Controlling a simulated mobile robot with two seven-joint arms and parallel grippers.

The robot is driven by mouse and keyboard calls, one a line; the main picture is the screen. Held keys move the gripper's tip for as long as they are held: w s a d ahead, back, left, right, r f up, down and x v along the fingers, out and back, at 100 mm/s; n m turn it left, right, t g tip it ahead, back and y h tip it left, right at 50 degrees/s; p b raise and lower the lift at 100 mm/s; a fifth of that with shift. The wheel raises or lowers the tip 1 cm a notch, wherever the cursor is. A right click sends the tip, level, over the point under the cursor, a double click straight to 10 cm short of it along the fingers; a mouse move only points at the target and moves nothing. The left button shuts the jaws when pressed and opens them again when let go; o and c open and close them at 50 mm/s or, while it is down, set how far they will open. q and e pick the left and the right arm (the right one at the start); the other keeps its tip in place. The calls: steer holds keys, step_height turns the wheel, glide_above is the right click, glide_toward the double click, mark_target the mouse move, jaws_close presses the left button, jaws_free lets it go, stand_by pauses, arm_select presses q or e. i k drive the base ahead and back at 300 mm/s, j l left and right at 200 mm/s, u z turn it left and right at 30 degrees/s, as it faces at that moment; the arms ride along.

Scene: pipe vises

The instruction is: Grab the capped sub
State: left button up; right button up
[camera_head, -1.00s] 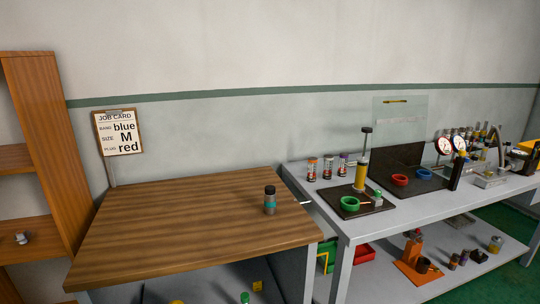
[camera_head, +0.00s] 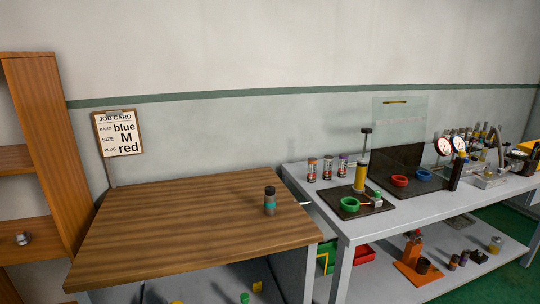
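A capped sub (camera_head: 270,201) stands upright on the wooden table (camera_head: 180,222), near its right edge. It is a grey cylinder with a dark cap on top and a teal band around it. Nothing touches it from the sides. Neither of my grippers is in the camera_head view.
A job card (camera_head: 120,133) reading blue, M, red stands at the table's back left. The grey bench (camera_head: 405,210) at right holds several small cylinders, a green ring (camera_head: 349,204), a hand pump (camera_head: 361,172) and gauges (camera_head: 445,146). Most of the wooden table is clear.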

mark_target(269, 201)
steer(key=i+l+z, duration=0.2)
steer(key=i+l, duration=0.2)
steer(key=i+l+z, duration=0.25)
steer(key=i, duration=0.2)
